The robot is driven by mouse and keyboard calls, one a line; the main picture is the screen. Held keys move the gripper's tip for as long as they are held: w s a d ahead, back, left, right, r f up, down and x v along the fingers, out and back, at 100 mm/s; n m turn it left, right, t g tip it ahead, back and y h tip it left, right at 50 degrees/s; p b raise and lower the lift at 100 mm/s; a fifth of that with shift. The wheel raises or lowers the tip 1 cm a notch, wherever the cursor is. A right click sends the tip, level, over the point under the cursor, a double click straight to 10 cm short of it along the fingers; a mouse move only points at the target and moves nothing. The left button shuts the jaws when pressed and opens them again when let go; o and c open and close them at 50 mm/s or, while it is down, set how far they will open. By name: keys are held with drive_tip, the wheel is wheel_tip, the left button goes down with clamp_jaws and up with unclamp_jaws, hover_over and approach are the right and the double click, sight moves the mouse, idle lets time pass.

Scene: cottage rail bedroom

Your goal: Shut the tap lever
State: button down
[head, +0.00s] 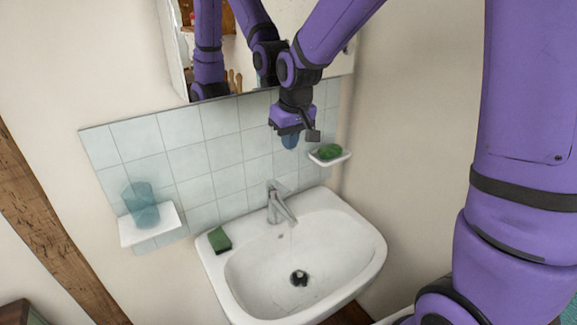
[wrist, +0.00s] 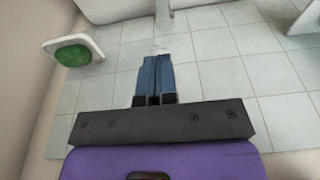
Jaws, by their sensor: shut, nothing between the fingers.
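The chrome tap (head: 275,208) stands at the back of the white washbasin (head: 232,283), its spout pointing down toward the bowl. Its small lever (head: 272,185) is on top; its exact setting is hard to tell at this size. My gripper (head: 290,143) is shut and empty, above the tap and a little to its right, in front of the tiles and apart from the tap. In the wrist view its blue fingers (wrist: 156,62) are together. There the tap (wrist: 163,14) shows at the top edge, partly cut off, beyond the fingertips.
A soap dish (head: 342,157) with green soap (head: 328,152) is on the wall right of my gripper. A shelf (head: 134,232) with a blue cup (head: 141,206) is at the left. A green sponge (head: 219,239) lies on the basin's rim. A mirror (head: 235,62) hangs above, behind my arm.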

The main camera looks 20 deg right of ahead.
sight(286, 190)
drive_tip(key=f, duration=0.8)
drive_tip(key=w+f, duration=0.1)
drive_tip(key=f, duration=0.3)
drive_tip(key=shift+w+a, duration=0.1)
drive_tip(key=shift+a, duration=0.05)
drive_tip(key=shift+f, duration=0.6)
drive_tip(key=shift+s+f, duration=0.6)
drive_tip(key=shift+f, duration=0.25)
drive_tip(key=r, duration=0.4)
drive_tip(key=shift+w, duration=0.4)
drive_tip(key=s+d+r+m+t, duration=0.1)
drive_tip(key=s+d+r, duration=0.1)
drive_tip(key=s+r, duration=0.75)
drive_tip(key=s+d+r+t, duration=0.1)
drive_tip(key=s+d+r, duration=0.35)
drive_tip(key=r, duration=0.75)
drive_tip(key=s+r+m+t, duration=0.1)
drive_tip(key=s+r, duration=0.2)
drive_tip(key=s, duration=1.1)
drive_tip(key=shift+s+d+r, duration=0.2)
drive_tip(key=shift+s+d, duration=0.15)
drive_tip(key=shift+d, duration=0.05)
